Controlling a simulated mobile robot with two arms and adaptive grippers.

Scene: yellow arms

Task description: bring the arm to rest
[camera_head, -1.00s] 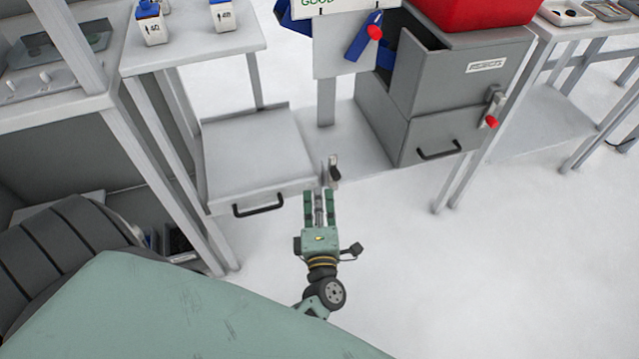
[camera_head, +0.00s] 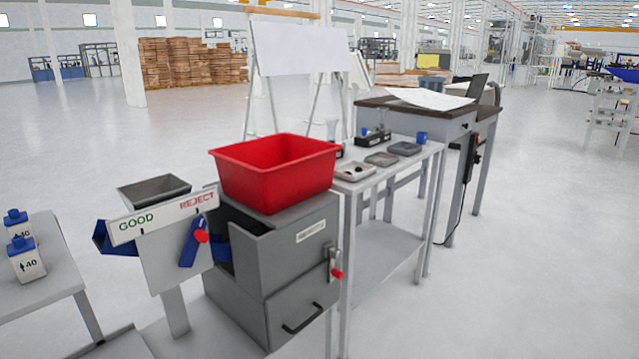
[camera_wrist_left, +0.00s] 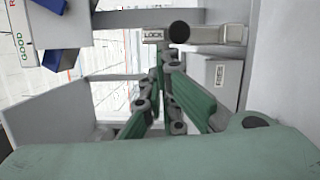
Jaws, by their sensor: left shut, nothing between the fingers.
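My left gripper (camera_wrist_left: 163,68) shows in the left wrist view. Its green and dark fingers meet at the tips, and it is shut with nothing between them. A dark round knob (camera_wrist_left: 179,32) beside a LOCK label (camera_wrist_left: 153,35) appears just beyond the fingertips; I cannot tell the gap between them. Neither gripper shows in the head view. My right gripper is in neither view.
The head view shows a grey cabinet (camera_head: 288,240) with a red bin (camera_head: 275,172) on top and a GOOD/REJECT sign (camera_head: 163,213) beside it. A side table (camera_head: 385,172) holds small trays. White bottles (camera_head: 25,260) stand at left. Open floor lies at right.

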